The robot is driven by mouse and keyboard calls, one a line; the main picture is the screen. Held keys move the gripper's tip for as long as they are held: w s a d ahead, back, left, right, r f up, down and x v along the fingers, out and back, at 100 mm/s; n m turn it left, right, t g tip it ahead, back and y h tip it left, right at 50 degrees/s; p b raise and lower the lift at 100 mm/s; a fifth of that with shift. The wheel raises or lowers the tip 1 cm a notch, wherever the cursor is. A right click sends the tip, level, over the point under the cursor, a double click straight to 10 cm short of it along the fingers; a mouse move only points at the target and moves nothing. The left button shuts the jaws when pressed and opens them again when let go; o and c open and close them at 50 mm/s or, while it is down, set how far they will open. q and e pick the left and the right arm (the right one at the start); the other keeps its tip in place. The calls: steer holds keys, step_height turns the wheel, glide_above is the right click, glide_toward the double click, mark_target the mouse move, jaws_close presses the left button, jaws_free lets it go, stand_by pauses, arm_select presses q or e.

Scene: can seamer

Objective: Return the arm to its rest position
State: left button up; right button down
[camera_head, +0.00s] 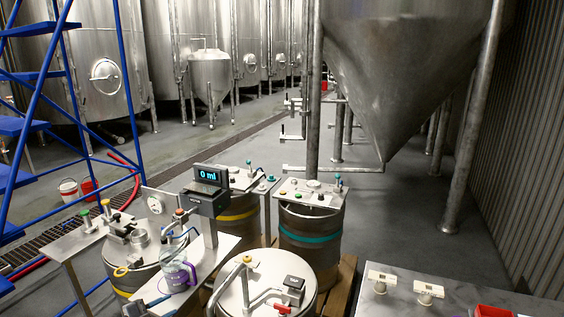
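A dark piece (135,309) at the bottom left edge, beside the steel table, may be the tip of my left gripper; it is small and cut off. I cannot make out its fingers or anything held. My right gripper is not in view. A clear jug with a purple handle (178,274) stands on the steel table (222,246). A dark scale with a display reading 0 ml (207,190) stands behind the jug.
Steel kegs with fittings stand close together: a teal-banded one (310,238), a yellow-banded one (238,217) and one in front (262,285). A grey table (455,305) at right holds two white fittings (405,284) and a red bin (492,311). A blue ladder (75,110) stands left.

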arm_select(q)
steer(key=s+a+f+n+y, duration=0.45)
steer(key=a+f+y, duration=0.2)
steer(key=a, duration=0.25)
steer(key=s+a+f+n+y, duration=0.4)
steer(key=s+a+f+y, duration=0.2)
steer(key=a+f, duration=0.25)
steer(key=s+a+f+n+g+y, duration=0.1)
steer(key=s+a+f+g, duration=0.2)
steer(key=s, duration=0.4)
steer(key=s+a+f+g+y, duration=0.2)
steer(key=s+a+f+g, duration=0.15)
steer(key=s, duration=0.35)
steer(key=s+a+f+n+g+y, duration=0.1)
steer(key=s+a+f+g, duration=0.25)
steer(key=s, duration=0.45)
steer(key=s+d+f+n+h, duration=0.1)
steer(key=s+d+f, duration=0.15)
steer(key=d, duration=0.45)
steer(key=s+d+f+n+g+h, duration=0.1)
steer(key=d+f, duration=0.3)
steer(key=d, duration=0.4)
steer(key=s+d+f+n+h, duration=0.1)
steer(key=s+d+f+h, duration=0.15)
steer(key=d, duration=0.45)
steer(key=d+f+n+h, duration=0.2)
steer(key=d, duration=2.1)
steer(key=shift+d+n+h, duration=0.35)
steer(key=shift+h, duration=0.05)
